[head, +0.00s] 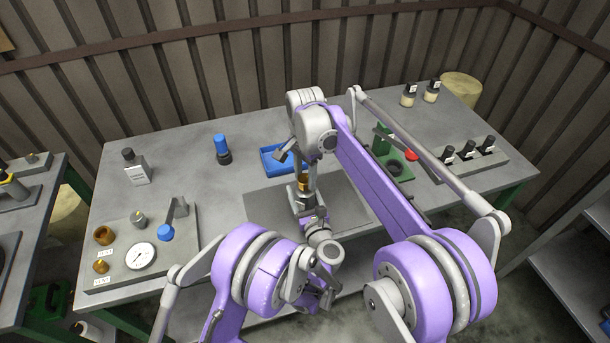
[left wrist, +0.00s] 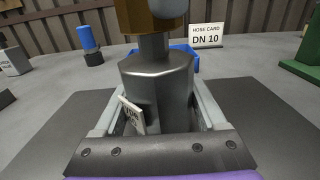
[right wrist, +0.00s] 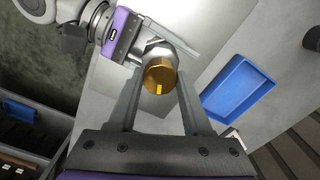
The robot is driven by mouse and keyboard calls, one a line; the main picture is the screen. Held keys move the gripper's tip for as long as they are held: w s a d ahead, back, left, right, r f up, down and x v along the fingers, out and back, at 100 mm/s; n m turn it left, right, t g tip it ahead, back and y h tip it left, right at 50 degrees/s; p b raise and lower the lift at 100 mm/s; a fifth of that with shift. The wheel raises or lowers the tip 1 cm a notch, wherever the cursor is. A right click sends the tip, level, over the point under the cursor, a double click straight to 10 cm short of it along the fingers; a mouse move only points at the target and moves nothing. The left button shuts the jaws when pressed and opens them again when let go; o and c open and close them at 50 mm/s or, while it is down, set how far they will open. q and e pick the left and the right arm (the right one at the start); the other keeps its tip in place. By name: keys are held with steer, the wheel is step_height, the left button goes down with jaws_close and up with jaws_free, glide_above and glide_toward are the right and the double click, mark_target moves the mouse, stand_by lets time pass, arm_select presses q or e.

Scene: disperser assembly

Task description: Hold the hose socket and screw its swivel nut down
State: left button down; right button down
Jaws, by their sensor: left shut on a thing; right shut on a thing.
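The steel hose socket (left wrist: 158,85) stands upright in the left wrist view, with a hex body, a narrower neck and a small white tag. My left gripper (left wrist: 157,112) is shut on this body, one finger on each side. The brass swivel nut (right wrist: 160,79) sits at the top of the socket and has a yellow mark. My right gripper (right wrist: 160,72) comes from above and is shut on the nut. In the head view the nut (head: 303,184) is small and partly covered by the fingers. The nut's thread is hidden.
A blue tray (head: 272,160) lies just behind. A dark mat (head: 345,205) is under the work. A blue-capped bottle (head: 221,148) stands at left. A plate with a dial gauge (head: 141,256) is at front left. A green stand (head: 382,140) is at right.

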mark_target(305, 178)
steer(key=shift+m, duration=1.2)
steer(key=shift+c, duration=1.6)
jaws_free()
step_height(305, 178, up, 12)
arm_select(q)
jaws_free()
